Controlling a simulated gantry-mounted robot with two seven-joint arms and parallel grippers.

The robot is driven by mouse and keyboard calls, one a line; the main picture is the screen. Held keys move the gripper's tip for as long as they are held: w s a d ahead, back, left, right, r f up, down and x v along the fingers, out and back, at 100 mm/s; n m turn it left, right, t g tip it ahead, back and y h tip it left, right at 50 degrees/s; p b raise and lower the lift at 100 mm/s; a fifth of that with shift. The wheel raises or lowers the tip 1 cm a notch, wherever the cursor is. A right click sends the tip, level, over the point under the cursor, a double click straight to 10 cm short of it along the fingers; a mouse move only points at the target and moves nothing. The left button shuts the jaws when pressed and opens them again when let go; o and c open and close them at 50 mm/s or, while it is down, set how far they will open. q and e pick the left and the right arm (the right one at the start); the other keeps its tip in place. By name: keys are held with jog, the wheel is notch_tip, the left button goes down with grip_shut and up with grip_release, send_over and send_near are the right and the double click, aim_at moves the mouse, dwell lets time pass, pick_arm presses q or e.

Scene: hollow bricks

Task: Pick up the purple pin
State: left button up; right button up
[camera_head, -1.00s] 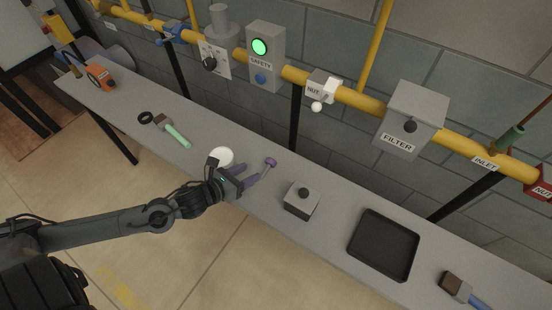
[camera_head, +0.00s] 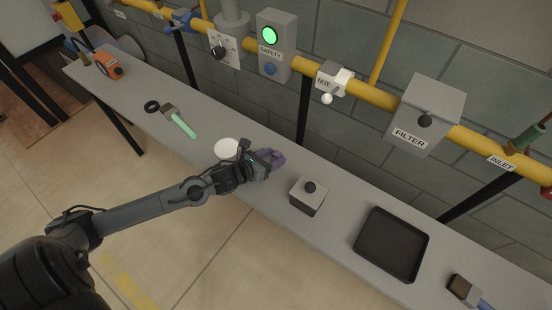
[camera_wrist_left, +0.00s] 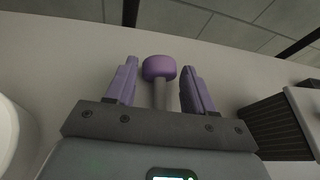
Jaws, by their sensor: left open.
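The purple pin (camera_wrist_left: 159,68) has a round purple head and a grey shaft, and shows in the left wrist view between the two purple fingers of my left gripper (camera_wrist_left: 160,84). The fingers stand open, with a gap on each side of the shaft. In the head view my left gripper (camera_head: 270,163) is over the table, and its fingers largely hide the pin there. My right gripper is not in view.
The grey table (camera_head: 330,228) holds a white round object (camera_head: 226,148) just left of the gripper. A grey box with a black knob (camera_head: 309,193) and a black tray (camera_head: 392,245) lie to the right. Yellow pipe (camera_head: 366,101) runs behind.

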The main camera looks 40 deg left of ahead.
pick_arm(q)
jog(key=shift+w+d+f, duration=0.1)
jog(key=shift+w+f, duration=0.05)
jog(key=shift+w, duration=0.3)
jog(key=c, duration=0.8)
